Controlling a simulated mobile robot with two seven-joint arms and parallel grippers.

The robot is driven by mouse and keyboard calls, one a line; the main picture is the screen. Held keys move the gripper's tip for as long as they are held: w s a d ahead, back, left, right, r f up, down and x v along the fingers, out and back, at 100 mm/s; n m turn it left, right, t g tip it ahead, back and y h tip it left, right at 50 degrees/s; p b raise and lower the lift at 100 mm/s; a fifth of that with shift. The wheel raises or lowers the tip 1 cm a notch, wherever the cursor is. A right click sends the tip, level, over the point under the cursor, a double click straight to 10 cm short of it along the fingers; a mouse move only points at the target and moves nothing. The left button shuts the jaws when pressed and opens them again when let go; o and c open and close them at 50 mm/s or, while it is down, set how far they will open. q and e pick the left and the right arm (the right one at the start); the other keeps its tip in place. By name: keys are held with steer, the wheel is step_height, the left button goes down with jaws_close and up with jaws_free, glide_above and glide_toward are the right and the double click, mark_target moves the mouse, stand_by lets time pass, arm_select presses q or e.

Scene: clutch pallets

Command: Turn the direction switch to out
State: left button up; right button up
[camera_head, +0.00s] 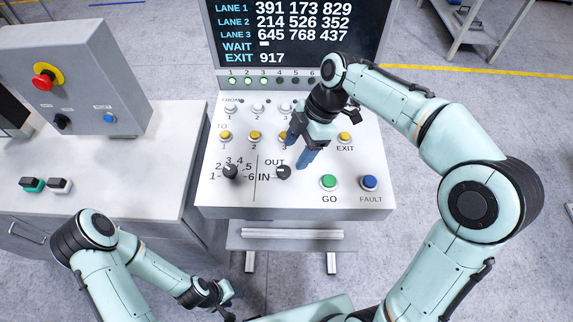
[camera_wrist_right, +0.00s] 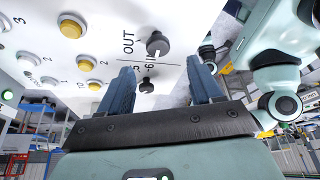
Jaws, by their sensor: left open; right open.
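The direction switch (camera_head: 283,172) is a black knob on the white sloped panel (camera_head: 230,198), with OUT printed above left and IN at its left. I cannot tell surely which label its mark points to. In the right wrist view the direction switch (camera_wrist_right: 157,43) shows beyond and between the fingertips. My right gripper (camera_head: 299,148) is open and empty over the panel, its blue fingers just above and right of the switch, apart from it as far as I see. My left gripper (camera_head: 232,294) is open, low at the front, away from the panel.
A numbered black selector knob (camera_head: 231,171) is left of the switch. A green GO button (camera_head: 328,182) and blue FAULT button (camera_head: 369,183) are to the right. Yellow buttons (camera_head: 255,135) line the panel above. A grey box with a red emergency button (camera_head: 46,77) stands left.

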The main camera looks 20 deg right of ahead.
mark_target(284, 170)
steer(key=x, duration=0.7)
steer(key=shift+w+a+f, duration=0.1)
steer(key=c, duration=1)
